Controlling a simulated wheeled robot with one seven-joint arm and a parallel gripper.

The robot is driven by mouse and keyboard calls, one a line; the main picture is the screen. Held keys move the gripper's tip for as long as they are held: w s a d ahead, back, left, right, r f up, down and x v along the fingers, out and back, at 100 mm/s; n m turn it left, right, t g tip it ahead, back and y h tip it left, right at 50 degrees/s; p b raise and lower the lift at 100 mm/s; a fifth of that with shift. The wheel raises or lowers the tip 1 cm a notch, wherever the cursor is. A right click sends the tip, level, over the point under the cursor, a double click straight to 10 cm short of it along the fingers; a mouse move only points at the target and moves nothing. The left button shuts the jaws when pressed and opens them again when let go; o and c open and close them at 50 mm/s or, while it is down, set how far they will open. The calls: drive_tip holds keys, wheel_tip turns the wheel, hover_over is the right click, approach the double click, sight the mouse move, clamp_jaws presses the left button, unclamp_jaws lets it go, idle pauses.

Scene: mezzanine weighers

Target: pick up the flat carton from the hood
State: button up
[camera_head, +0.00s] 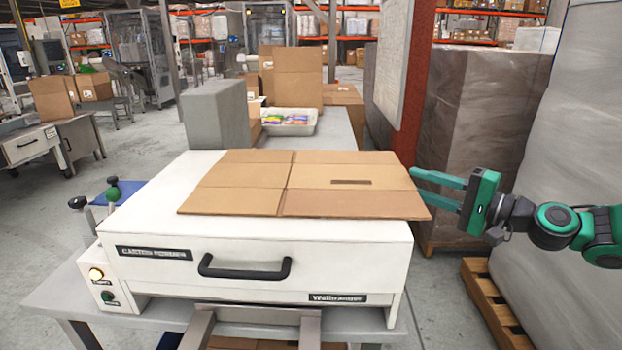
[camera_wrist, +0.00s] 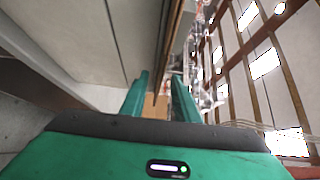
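The flat carton (camera_head: 240,182) is a brown, creased cardboard sheet lying flat on the white hood (camera_head: 250,235) of the carton former. Its right end reaches past the hood's right edge. My gripper (camera_head: 414,181) comes in from the right, its two green fingers pointing left at that overhanging end. The fingers are apart, with their tips at the carton's right edge in the head view. In the wrist view, the fingers (camera_wrist: 160,82) show a gap, with a thin brown strip, seemingly the carton edge-on (camera_wrist: 169,45), running toward it. I cannot tell whether the tips touch the carton.
A black handle (camera_head: 245,268) is on the hood's front. Green and black knobs (camera_head: 113,188) stand at its left. Behind is a bench with a grey box (camera_head: 215,113), a white tray (camera_head: 290,128) and cartons. A wrapped pallet stack (camera_head: 485,130) and a red post stand at right.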

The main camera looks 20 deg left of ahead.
drive_tip(key=shift+x, duration=1.3)
clamp_jaws()
drive_tip(key=shift+r, duration=0.1)
